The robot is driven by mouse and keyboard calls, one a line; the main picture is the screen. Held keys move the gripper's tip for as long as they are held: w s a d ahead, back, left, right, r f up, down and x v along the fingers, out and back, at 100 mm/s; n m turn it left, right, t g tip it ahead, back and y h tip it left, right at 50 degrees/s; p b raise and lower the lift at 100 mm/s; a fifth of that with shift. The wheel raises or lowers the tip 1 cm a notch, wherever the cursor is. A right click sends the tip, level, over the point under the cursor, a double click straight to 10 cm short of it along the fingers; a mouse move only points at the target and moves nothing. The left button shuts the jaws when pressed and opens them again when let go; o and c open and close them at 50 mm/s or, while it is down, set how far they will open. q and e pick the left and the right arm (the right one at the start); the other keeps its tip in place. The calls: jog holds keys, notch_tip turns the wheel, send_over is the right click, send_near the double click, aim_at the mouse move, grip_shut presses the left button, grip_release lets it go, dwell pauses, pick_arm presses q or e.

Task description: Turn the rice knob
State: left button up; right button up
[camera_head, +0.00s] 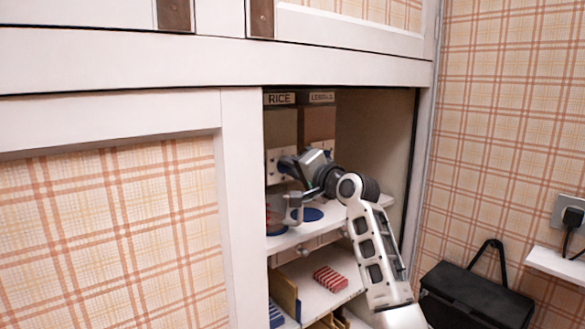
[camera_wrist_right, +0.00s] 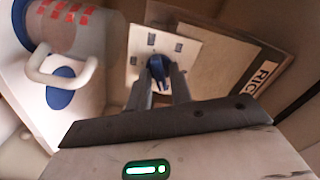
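The RICE label (camera_head: 279,99) is at the top of the left dispenser inside the open cabinet. It also shows in the right wrist view (camera_wrist_right: 264,76), tilted. Below it is a pale plate with dark square marks (camera_wrist_right: 181,45) and a dark blue rice knob (camera_wrist_right: 157,66) on it. My right gripper (camera_head: 287,165) reaches into the cabinet to this plate. In the right wrist view its two fingers (camera_wrist_right: 161,72) lie on either side of the knob and appear to touch it. In the head view the gripper hides the knob. My left gripper is not in view.
A clear cup with a pale handle (camera_head: 293,208) stands on the shelf beside a blue disc (camera_head: 313,215), close to my right gripper. A second labelled dispenser (camera_head: 320,122) is to the right. A red striped block (camera_head: 330,279) lies on the lower shelf. The cabinet's side walls limit room.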

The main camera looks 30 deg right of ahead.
grip_shut()
jog(key=shift+n, duration=0.3)
jog(key=shift+a+r+n, duration=0.1)
jog(key=shift+a+n, duration=0.05)
jog(key=shift+n, duration=5.85)
jog(key=shift+o, duration=2.2)
grip_release()
